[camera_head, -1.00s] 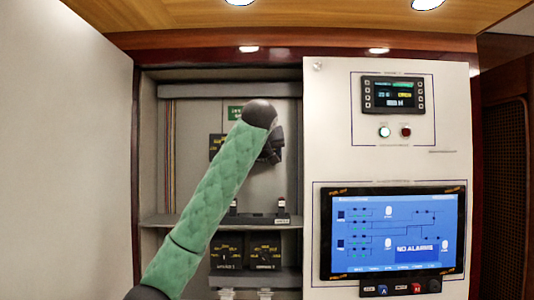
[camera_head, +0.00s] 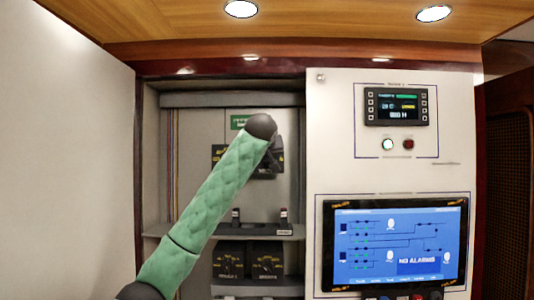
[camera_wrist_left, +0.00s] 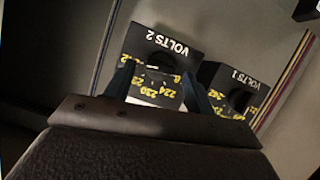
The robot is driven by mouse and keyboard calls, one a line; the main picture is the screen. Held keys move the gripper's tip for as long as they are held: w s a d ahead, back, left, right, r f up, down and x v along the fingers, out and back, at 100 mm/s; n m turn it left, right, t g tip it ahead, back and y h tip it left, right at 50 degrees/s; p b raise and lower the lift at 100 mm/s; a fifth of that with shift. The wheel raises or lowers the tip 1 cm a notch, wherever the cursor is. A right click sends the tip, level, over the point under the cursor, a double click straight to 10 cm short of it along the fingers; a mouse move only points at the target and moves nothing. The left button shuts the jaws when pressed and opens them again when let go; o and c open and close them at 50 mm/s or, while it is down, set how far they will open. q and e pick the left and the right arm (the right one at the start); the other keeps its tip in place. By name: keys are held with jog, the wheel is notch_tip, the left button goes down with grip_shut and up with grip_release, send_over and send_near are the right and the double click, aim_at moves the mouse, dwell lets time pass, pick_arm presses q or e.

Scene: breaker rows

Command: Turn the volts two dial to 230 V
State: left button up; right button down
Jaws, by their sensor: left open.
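The volts two dial is a dark knob (camera_wrist_left: 160,64) on a black block labelled VOLTS 2 (camera_wrist_left: 181,48), with yellow numbers including 224 and 230. It appears upside down in the left wrist view. My left gripper (camera_wrist_left: 160,82) is open, with one finger on each side of the dial; contact cannot be told. The knob's pointer is too dark to read. In the head view my left gripper (camera_head: 272,158) is at the upper panel and hides most of this dial's block. My right gripper is not in view.
The VOLTS 1 block (camera_wrist_left: 236,88) sits close beside VOLTS 2. In the head view, a shelf (camera_head: 255,231) with small switches lies below, and two more dials (camera_head: 230,260) (camera_head: 267,260) sit under it. A blue screen (camera_head: 395,243) is on the right panel.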

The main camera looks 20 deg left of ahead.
pick_arm(q)
jog(key=shift+w+f, duration=0.1)
jog(key=shift+w, duration=0.15)
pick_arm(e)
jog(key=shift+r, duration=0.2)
pick_arm(q)
jog(key=shift+c, duration=0.4)
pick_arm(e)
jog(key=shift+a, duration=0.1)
